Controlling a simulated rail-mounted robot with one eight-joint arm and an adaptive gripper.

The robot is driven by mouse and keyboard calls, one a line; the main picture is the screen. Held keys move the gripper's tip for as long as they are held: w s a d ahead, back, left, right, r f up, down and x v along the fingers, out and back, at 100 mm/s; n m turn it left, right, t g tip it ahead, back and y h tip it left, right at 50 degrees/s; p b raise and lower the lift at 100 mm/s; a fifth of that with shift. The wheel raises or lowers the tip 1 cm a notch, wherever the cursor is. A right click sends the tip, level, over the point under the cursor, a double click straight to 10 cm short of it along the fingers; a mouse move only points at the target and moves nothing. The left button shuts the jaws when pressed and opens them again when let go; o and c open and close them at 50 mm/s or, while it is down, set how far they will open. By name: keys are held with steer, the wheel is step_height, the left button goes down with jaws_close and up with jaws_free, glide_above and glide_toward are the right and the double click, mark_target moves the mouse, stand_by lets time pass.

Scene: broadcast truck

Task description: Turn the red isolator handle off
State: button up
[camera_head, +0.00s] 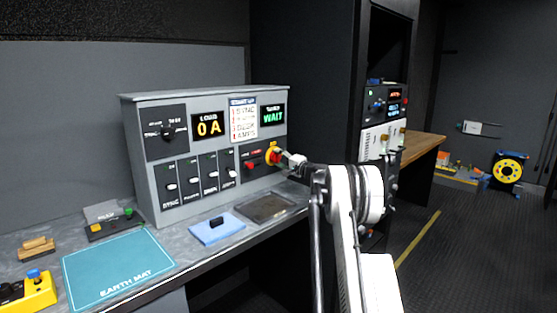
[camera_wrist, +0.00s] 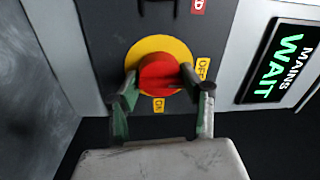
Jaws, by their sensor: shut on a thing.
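The red isolator handle (camera_wrist: 160,76) sits on a round yellow plate (camera_wrist: 134,57) in the wrist view, with ON and OFF labels beside it. In the head view the handle (camera_head: 275,156) is at the right end of the grey panel, partly hidden by my gripper. My gripper (camera_wrist: 160,86) has one finger on each side of the handle and is shut on it. In the head view my gripper (camera_head: 287,160) reaches the panel from the right. The exact angle of the handle is hard to tell.
The grey panel (camera_head: 196,206) carries several switches, a "0 A" display (camera_head: 208,125) and a green "WAIT" display (camera_head: 273,115).

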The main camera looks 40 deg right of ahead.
stand_by(0.3)
steer(key=o, duration=1.1)
steer(key=shift+o, duration=0.2)
steer(key=shift+s, duration=0.1)
steer(key=s+d, duration=0.1)
steer(key=s, duration=1)
steer(key=shift+s+f, duration=0.4)
